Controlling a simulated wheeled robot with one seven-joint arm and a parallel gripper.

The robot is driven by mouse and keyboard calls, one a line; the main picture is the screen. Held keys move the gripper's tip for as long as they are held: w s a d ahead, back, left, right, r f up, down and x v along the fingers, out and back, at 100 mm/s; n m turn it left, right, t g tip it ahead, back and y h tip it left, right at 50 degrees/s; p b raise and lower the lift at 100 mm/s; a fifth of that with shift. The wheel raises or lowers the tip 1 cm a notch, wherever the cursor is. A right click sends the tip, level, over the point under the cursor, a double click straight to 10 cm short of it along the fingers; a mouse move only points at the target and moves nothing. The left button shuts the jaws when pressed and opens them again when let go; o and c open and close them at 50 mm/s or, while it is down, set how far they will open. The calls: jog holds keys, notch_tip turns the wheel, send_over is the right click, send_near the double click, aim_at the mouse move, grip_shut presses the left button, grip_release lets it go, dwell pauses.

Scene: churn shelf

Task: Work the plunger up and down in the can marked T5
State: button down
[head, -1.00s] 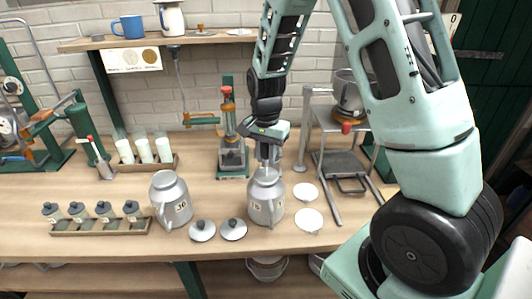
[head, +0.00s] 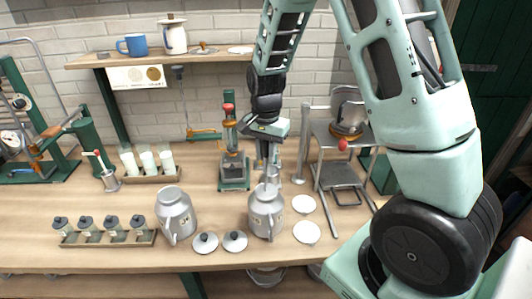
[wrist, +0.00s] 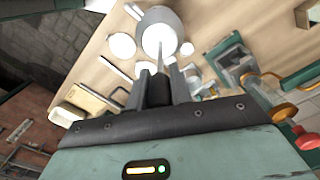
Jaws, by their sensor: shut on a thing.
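A grey metal can (head: 266,217) with a small label stands upright near the bench's front edge. The label is too small to read surely, but could be T5. My gripper (head: 267,163) is directly above its mouth, pointing down, shut on the top of the plunger (head: 267,179). The plunger's thin rod goes down into the can; its lower end is hidden inside. In the wrist view the rod runs from between the fingers (wrist: 162,84) into the can's round mouth (wrist: 160,38). A second labelled can (head: 175,214) stands to the left, apart from my gripper.
Two grey lids with dark knobs (head: 235,241) lie between the cans. White discs (head: 306,232) lie to the right. A rack of small jars (head: 108,238) is at left. A green-framed press (head: 233,165) and a metal stand (head: 342,177) are behind. A shelf (head: 200,58) hangs above.

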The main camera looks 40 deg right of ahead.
aim_at(266, 172)
jog(key=shift+f, duration=0.15)
notch_tip(266, 172, down, 7)
jog(key=b, duration=0.4)
jog(key=shift+b, duration=0.35)
notch_tip(266, 172, up, 8)
jog(key=p, duration=0.6)
jog(key=shift+f+p, duration=0.25)
jog(key=shift+p, duration=0.05)
jog(key=shift+f, duration=0.1)
